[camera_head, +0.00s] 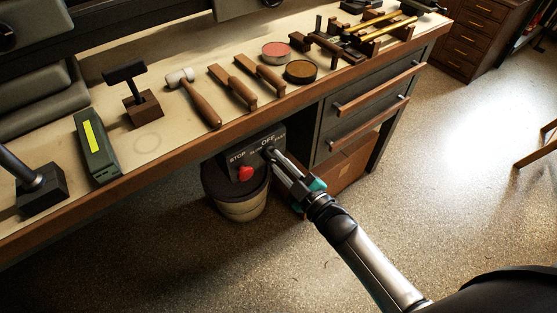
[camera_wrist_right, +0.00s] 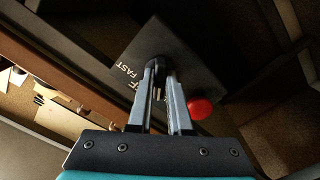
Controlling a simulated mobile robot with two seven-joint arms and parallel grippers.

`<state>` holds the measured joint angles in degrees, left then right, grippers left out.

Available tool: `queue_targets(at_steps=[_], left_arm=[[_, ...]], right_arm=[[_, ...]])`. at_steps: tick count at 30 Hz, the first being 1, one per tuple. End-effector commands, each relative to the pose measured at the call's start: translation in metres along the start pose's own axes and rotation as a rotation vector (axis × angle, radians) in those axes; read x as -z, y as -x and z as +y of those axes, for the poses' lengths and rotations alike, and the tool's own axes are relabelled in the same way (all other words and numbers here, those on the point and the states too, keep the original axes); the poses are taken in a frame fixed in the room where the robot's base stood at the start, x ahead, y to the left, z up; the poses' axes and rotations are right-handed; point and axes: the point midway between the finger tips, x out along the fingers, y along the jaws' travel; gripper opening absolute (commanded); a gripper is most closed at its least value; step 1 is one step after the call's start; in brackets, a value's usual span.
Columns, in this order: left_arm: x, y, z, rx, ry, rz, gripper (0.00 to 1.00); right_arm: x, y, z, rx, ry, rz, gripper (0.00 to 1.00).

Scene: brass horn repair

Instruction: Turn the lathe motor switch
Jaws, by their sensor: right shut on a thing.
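The lathe motor switch is a dark control box (camera_head: 240,158) below the bench's front edge, with lettering that includes STOP and OFF. In the right wrist view the box's plate (camera_wrist_right: 185,57) shows tilted, with FAST readable. A red button (camera_head: 245,174) sits on its lower part and also shows in the right wrist view (camera_wrist_right: 200,108). My right gripper (camera_head: 270,155) is at the box under the OFF lettering. In the right wrist view its fingers (camera_wrist_right: 161,68) are closed around a dark knob (camera_wrist_right: 160,62), mostly hidden between the tips. My left gripper is not in view.
The workbench (camera_head: 150,155) runs above the box, with a mallet (camera_head: 195,95), wooden-handled tools, tins (camera_head: 300,71) and a green box (camera_head: 95,145) on it. A round bin (camera_head: 243,205) stands beneath the box. Drawers (camera_head: 365,100) are to the right. The floor at right is open.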

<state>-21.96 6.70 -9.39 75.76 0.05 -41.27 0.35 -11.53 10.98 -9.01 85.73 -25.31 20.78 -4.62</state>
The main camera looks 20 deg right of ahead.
Motion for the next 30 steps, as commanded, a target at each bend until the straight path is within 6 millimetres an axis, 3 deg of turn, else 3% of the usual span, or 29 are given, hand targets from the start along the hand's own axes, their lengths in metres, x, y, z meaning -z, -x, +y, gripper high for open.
queue_targets(at_steps=[18, 19, 26, 30], left_arm=[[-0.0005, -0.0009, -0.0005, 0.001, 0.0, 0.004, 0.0], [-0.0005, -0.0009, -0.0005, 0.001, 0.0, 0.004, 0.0], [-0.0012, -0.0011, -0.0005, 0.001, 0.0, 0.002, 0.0], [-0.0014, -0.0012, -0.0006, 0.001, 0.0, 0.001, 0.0]], right_arm=[[-0.0018, 0.0008, -0.0008, 0.002, 0.046, -0.005, 0.0], [-0.0018, 0.0008, -0.0008, 0.002, 0.046, -0.005, 0.2], [-0.0011, 0.0005, -0.0004, 0.001, 0.046, -0.003, 0.46], [-0.0007, 0.0003, -0.0002, 0.0, 0.046, -0.002, 0.47]])
